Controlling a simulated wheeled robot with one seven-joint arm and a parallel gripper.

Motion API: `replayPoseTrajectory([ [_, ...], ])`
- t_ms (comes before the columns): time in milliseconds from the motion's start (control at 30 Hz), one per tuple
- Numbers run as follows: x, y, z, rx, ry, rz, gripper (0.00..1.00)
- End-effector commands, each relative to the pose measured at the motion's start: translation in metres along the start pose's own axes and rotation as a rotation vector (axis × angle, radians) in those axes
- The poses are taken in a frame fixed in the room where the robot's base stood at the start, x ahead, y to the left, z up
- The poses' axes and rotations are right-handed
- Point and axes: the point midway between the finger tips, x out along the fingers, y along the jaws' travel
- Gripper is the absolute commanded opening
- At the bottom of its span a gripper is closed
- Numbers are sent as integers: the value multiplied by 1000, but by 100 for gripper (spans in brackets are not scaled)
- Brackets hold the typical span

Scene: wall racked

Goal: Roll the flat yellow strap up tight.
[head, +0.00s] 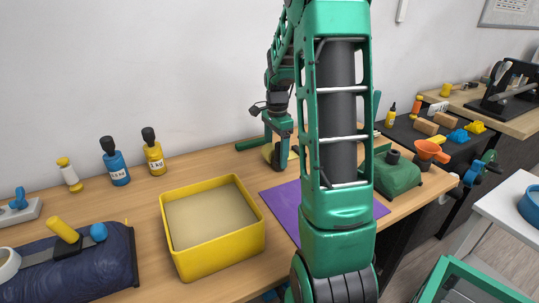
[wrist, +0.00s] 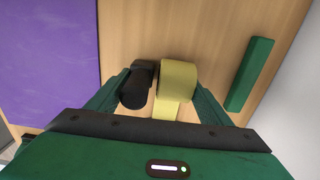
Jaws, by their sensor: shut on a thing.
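The yellow strap (wrist: 178,76) shows in the wrist view as a pale yellow roll with a short flat tail running toward me on the wooden bench. How tight the inner turns are cannot be seen. In the head view my gripper (head: 279,160) is low over the bench's back part, and a bit of the yellow strap (head: 267,152) shows beside it. My arm hides much of that area.
A green bar (wrist: 249,74) lies right of the strap. A purple mat (head: 281,203) lies nearer, partly behind my arm. A yellow bin (head: 252,236), a blue bottle (head: 117,170) and a yellow bottle (head: 154,158) stand left. A green machine (head: 398,173) stands right.

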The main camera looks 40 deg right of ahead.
Motion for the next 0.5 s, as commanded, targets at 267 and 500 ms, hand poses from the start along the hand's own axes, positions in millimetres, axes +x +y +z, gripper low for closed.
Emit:
replayPoseTrajectory([
  [267,-3,-6,-22,-1,5,-16,44],
  [500,-4,-5,-41,-2,5,-16,44],
])
